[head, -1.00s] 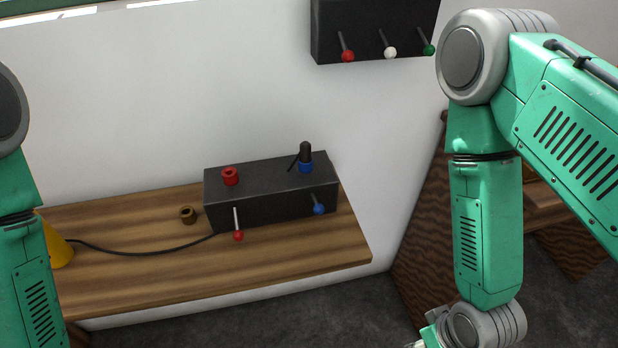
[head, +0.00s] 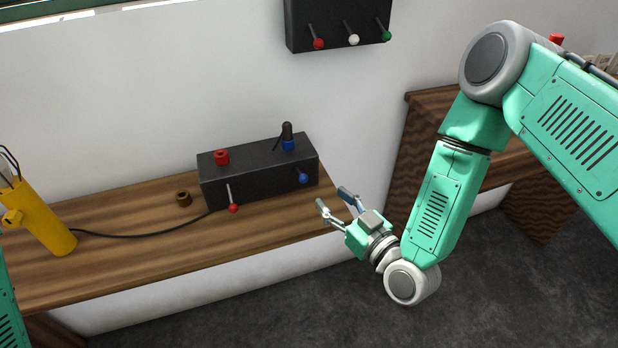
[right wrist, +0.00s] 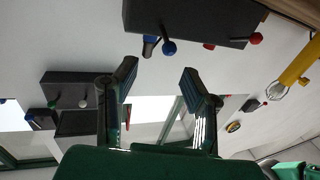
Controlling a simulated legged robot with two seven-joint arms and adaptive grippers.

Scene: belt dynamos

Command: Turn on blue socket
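The black socket box (head: 258,176) sits on the wooden wall shelf (head: 120,254). The blue socket (head: 288,145) is on its top right, with a black plug (head: 287,130) standing in it. The blue-knobbed lever (head: 303,179) is on the front face below that socket. The red socket (head: 221,157) and red-knobbed lever (head: 233,207) are at the left. My right gripper (head: 335,201) is open and empty, right of the box and apart from the blue lever. In the right wrist view the blue knob (right wrist: 169,47) shows beyond the open fingers (right wrist: 160,80). My left gripper is out of view.
A black wall box (head: 337,24) carries red, white and green levers. A yellow cylinder (head: 42,220) with a cable stands on the shelf's left, near a small brown ring (head: 183,198). Another wooden surface (head: 425,101) is at the right. Space before the box is clear.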

